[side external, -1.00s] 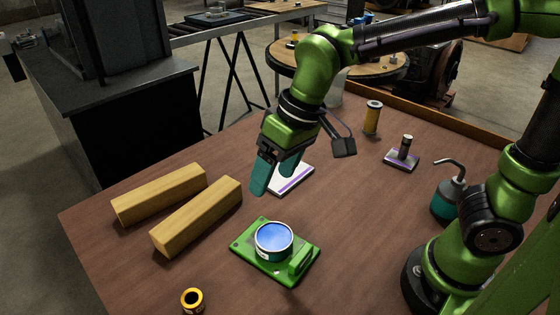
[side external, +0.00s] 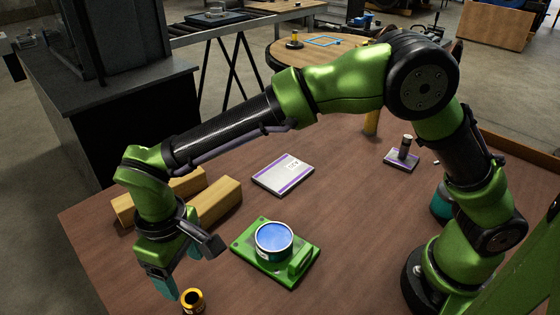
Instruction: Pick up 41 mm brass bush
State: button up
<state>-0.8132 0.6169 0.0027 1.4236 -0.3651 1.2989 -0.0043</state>
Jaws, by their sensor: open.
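A short brass-yellow bush (side external: 201,303) with a dark bore stands upright on the brown table at the near left edge of the side external view. It looks like the 41 mm brass bush, though no size marking is readable. My gripper (side external: 180,268) is open and empty, with its teal fingers pointing down. In the picture it is just above and slightly left of the bush. One finger tip overlaps close to the bush's left side; I cannot tell whether they touch.
A green fixture (side external: 310,247) holding a blue-topped round part (side external: 274,238) stands right of the bush. Wooden blocks (side external: 217,201) lie behind my gripper. A white and purple labelled box (side external: 283,175) and a small pin stand (side external: 402,157) are farther back. The table's middle right is clear.

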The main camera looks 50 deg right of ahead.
aim_at(192, 298)
notch_tip(192, 298, down, 10)
jog(key=shift+w+a+f, duration=0.1)
jog(key=shift+a+f, duration=0.05)
jog(key=shift+f, duration=0.05)
jog(key=c, duration=1.3)
